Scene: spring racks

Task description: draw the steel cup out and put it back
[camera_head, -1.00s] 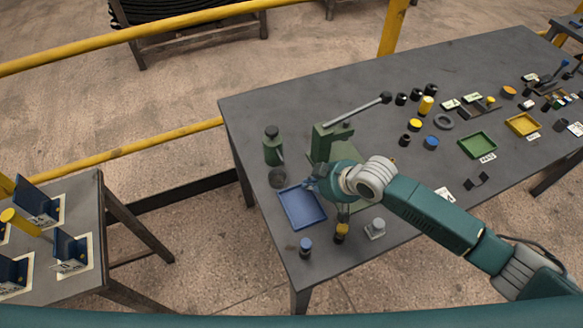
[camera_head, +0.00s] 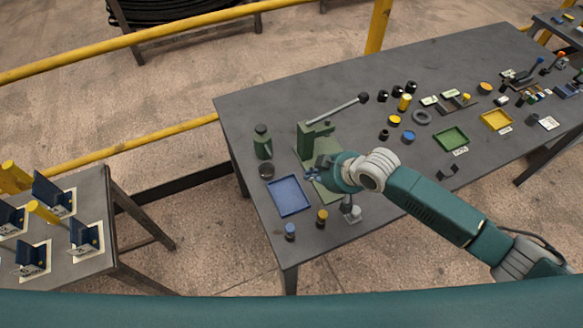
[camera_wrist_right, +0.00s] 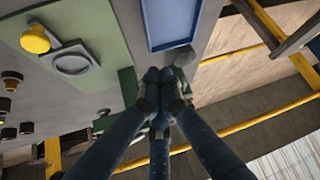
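My right gripper (camera_head: 312,175) is above the table between the blue tray (camera_head: 288,196) and the green lever press (camera_head: 316,136). In the right wrist view its blue fingers (camera_wrist_right: 160,78) come together at the tips, with nothing clearly held. No object can be told for certain as the steel cup. A dark grey round piece (camera_head: 266,171) stands beside the tray's far left corner, apart from the gripper. A light grey piece (camera_head: 350,212) stands near the front edge, partly behind my wrist. The wrist view shows a grey ringed plate (camera_wrist_right: 72,60) on the green base (camera_wrist_right: 90,25).
A green bottle (camera_head: 262,142) stands left of the press. The press lever (camera_head: 340,108) reaches up and right. Blue-topped (camera_head: 290,232) and yellow-topped (camera_head: 322,218) pieces stand near the front edge. Green (camera_head: 451,139) and yellow (camera_head: 496,120) trays lie right.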

